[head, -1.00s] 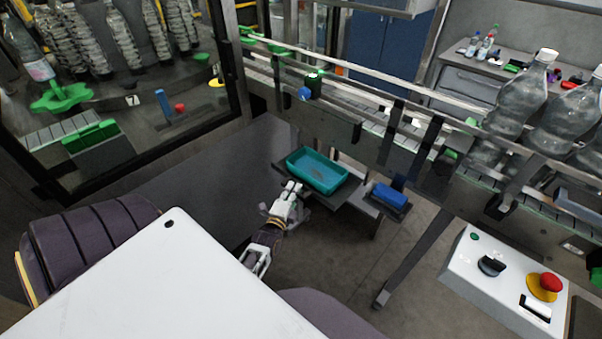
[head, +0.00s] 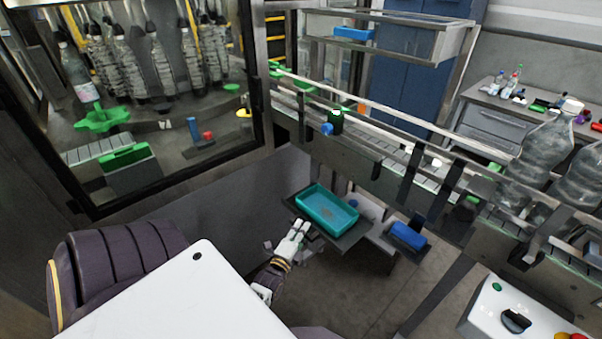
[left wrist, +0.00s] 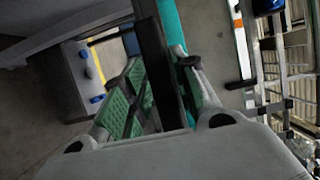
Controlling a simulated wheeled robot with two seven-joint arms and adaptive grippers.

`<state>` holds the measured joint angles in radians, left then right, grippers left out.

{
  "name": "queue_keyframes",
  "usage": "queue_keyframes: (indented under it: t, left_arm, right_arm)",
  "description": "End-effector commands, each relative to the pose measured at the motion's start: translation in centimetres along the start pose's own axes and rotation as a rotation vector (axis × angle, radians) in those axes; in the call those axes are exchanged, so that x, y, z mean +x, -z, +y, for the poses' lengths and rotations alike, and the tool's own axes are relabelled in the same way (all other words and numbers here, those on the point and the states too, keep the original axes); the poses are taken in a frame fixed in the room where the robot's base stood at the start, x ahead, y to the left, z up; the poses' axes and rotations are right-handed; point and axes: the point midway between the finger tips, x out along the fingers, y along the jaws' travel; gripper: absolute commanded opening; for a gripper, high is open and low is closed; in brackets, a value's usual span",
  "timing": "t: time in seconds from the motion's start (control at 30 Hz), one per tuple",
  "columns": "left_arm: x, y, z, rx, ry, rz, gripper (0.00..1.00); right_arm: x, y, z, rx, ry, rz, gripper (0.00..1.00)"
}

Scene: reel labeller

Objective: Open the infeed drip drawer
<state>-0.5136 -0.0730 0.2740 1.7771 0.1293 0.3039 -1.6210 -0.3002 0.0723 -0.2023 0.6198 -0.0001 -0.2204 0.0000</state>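The drip drawer is a dark flat tray holder (head: 352,238) under the conveyor, with a teal tray (head: 327,210) on it. It sticks out from below the conveyor; how far it is slid out I cannot tell. My left gripper (head: 299,231) is at the drawer's near left edge. In the left wrist view, its green-padded fingers (left wrist: 165,95) stand apart on either side of a dark edge (left wrist: 158,60), with a teal strip (left wrist: 172,25) beyond it. Whether the pads touch the edge is unclear. My right gripper is out of view.
A blue block (head: 408,235) sits on a dark ledge right of the drawer. The conveyor (head: 390,150) runs above, with large bottles (head: 545,150) at right. A white control box (head: 510,310) stands at lower right. Open floor lies below the drawer.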

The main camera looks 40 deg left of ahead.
Motion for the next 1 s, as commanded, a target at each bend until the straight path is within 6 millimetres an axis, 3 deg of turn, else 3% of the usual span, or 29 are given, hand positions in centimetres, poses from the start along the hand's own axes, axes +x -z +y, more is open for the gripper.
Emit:
queue_keyframes:
  t: [0.37,0.57,1.0]
  left_arm:
    - [0.0,-0.1,-0.1,0.001,0.002,-0.001,0.41]
    - [-0.4,-0.1,-0.1,0.001,0.002,-0.001,0.41]
    - [-4.1,-0.1,0.0,0.001,-0.001,-0.001,0.41]
  right_arm:
    - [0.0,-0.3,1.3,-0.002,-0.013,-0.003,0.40]
    - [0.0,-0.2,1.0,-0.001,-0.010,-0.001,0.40]
    - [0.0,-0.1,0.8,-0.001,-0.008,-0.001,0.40]
